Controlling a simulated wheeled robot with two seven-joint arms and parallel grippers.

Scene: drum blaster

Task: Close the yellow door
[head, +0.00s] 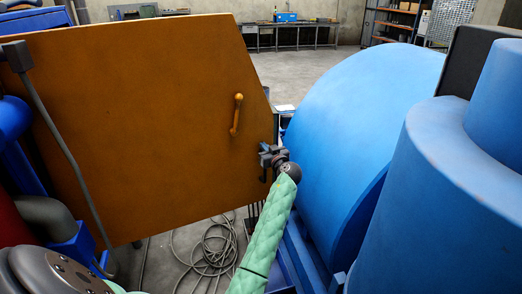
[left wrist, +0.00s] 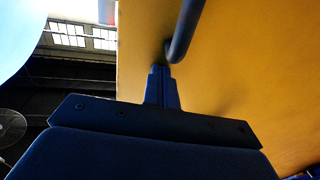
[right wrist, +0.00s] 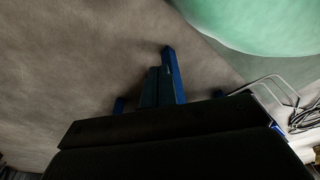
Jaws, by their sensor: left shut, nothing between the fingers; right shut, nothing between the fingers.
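The yellow door (head: 140,110) is a large orange-yellow panel filling the left half of the head view, standing open to the left of the blue drum. Its small yellow handle (head: 236,115) is near its right side. My left gripper (head: 268,158) is at the door's lower right edge, below and right of the handle. In the left wrist view the left gripper's fingers (left wrist: 161,78) are shut and empty, close to the yellow door face (left wrist: 240,90) and a dark bar. I cannot tell whether they touch it. My right gripper (right wrist: 162,75) is shut and empty above grey floor.
The large blue drum (head: 350,120) fills the right of the door, with another blue cylinder (head: 440,190) nearer. Coiled grey cables (head: 212,250) lie on the floor below the door. A workbench (head: 290,30) and shelves (head: 395,20) stand far back, with open floor before them.

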